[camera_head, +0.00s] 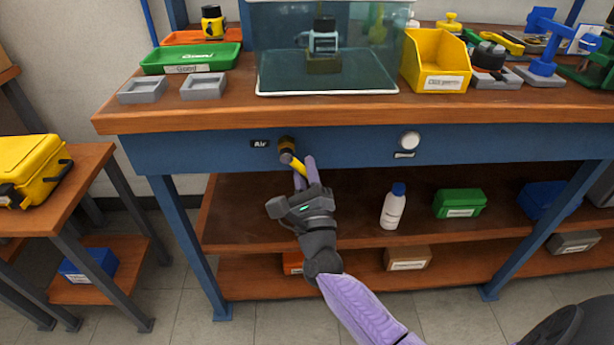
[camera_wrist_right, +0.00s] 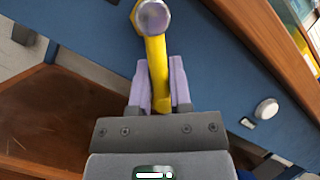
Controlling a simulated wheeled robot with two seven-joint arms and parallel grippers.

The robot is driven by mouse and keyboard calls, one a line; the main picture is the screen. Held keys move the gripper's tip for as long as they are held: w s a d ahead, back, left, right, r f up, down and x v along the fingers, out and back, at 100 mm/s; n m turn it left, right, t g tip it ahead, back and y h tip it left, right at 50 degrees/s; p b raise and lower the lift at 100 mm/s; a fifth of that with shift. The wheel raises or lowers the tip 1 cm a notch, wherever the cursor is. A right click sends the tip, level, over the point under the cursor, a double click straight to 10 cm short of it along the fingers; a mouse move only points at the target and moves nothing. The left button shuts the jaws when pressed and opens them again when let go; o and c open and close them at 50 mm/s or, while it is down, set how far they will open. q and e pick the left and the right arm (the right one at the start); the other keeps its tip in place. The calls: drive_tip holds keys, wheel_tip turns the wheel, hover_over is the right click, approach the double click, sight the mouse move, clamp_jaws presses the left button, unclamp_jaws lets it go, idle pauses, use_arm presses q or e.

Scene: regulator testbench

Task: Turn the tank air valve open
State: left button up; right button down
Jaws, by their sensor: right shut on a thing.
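The tank air valve (camera_head: 287,150) sits on the blue front panel under the bench top, just right of a black "Air" label (camera_head: 259,144). Its yellow handle (camera_wrist_right: 158,75) points down and slightly right in the head view. My right gripper (camera_head: 304,172) reaches up from below, with its purple fingers on either side of the handle. In the right wrist view the gripper (camera_wrist_right: 158,88) is shut on the handle, and the round valve end (camera_wrist_right: 153,18) shows beyond the fingertips. My left gripper is not in view.
A white round gauge or knob (camera_head: 409,141) is on the panel to the right. The shelf below holds a white bottle with a blue cap (camera_head: 394,206) and a green box (camera_head: 459,203). A tank (camera_head: 325,60) stands on the bench top (camera_head: 240,113). The panel around the valve is clear.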

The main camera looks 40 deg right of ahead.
drive_tip(key=m+h, duration=0.1)
drive_tip(key=f+m+b, duration=0.1)
drive_tip(key=m, duration=0.1)
drive_tip(key=a+m+g+h+b, duration=0.1)
drive_tip(key=shift+w+f+m+h, duration=0.2)
drive_tip(key=shift+w+m+h, duration=0.1)
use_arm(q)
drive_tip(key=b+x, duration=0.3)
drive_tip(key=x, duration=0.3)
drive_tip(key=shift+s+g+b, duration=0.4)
use_arm(e)
drive_tip(key=shift+w+a+m+g+h, duration=0.25)
drive_tip(key=shift+m+g+h, duration=0.3)
drive_tip(key=shift+m, duration=0.85)
drive_tip(key=shift+w+a+m+g+h, duration=0.1)
drive_tip(key=shift+a+m+g+h, duration=0.35)
drive_tip(key=shift+m, duration=0.95)
drive_tip(key=shift+w+a+m+g+h, duration=0.2)
drive_tip(key=shift+m+g+h, duration=0.5)
drive_tip(key=shift+m, duration=0.7)
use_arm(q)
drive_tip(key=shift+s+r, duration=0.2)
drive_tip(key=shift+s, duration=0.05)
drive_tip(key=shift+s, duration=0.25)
use_arm(e)
drive_tip(key=c, duration=0.5)
unclamp_jaws()
drive_tip(key=shift+r, duration=0.1)
drive_tip(key=shift+c, duration=0.2)
